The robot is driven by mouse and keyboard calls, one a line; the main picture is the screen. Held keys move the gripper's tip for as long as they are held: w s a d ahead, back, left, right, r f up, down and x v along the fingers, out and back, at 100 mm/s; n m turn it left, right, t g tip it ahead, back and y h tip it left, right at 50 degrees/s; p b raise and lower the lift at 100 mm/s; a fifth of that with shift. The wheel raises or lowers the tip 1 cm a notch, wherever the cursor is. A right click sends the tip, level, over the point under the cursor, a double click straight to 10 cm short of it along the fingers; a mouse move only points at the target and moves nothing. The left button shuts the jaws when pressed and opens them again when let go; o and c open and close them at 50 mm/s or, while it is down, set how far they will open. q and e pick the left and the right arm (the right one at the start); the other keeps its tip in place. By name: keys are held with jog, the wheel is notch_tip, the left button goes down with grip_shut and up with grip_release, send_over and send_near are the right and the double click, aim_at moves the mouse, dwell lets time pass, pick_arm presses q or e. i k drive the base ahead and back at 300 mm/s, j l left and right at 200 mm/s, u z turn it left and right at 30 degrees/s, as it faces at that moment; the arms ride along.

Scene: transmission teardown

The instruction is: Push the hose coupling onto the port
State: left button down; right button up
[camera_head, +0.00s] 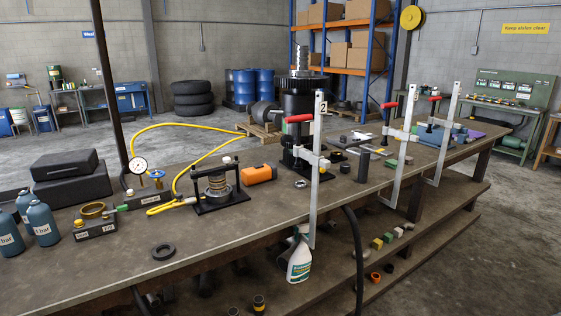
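A yellow hose (190,126) arcs over the left part of the long workbench (232,222). One stretch of it comes down to yellow fittings (162,208) lying beside a small black press frame with a coil spring (215,187). Which of these fittings is the hose coupling is too small to tell. A round white dial gauge (139,165) and a blue-topped fitting (157,175) stand just behind, near the hose's other stretch. I cannot make out the port clearly. Neither of my grippers is in view.
Blue bottles (42,223) and black cases (70,178) stand at the left. A black ring (163,251) lies near the front edge. Tall clamps (316,165) rise along the edge to the right. A spray bottle (299,256) is on the lower shelf. Bare bench lies at front centre.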

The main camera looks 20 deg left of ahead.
aim_at(188, 202)
jog(key=u, duration=1.25)
jog(key=i+l, duration=0.15)
jog(key=i, duration=0.15)
jog(key=l+z, duration=0.05)
